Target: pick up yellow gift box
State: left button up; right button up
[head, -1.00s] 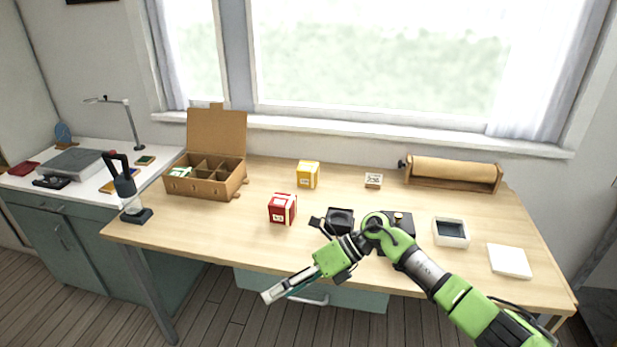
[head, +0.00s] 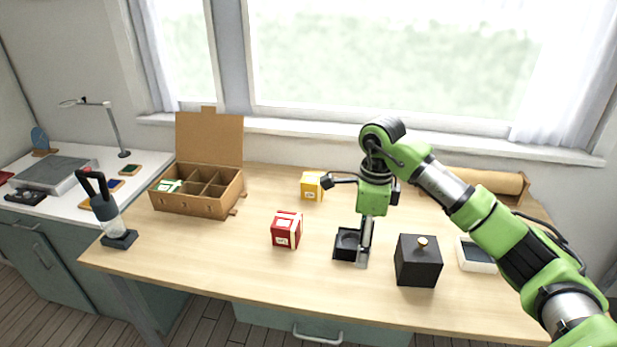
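The yellow gift box (head: 311,190) stands on the wooden table towards the back, left of my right arm, with a pale label on its front. A dark part sticking out from my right wrist overlaps its right edge in the picture. My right gripper (head: 363,262) points down, its narrow silver end in front of a small black open tray (head: 342,256). It is apart from the yellow box, to the right and nearer to me. Its fingers show edge-on, so I cannot tell if they are open. My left gripper is out of view.
A red gift box (head: 286,231) stands in front of the yellow one. An open compartment box (head: 190,203) is at left, near a dark-topped stand tool (head: 104,207). A black lidded box (head: 417,263), a white tray (head: 474,264) and a paper roll (head: 485,182) are at right.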

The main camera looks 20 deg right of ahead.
aim_at(311, 189)
jog(key=i, duration=1.45)
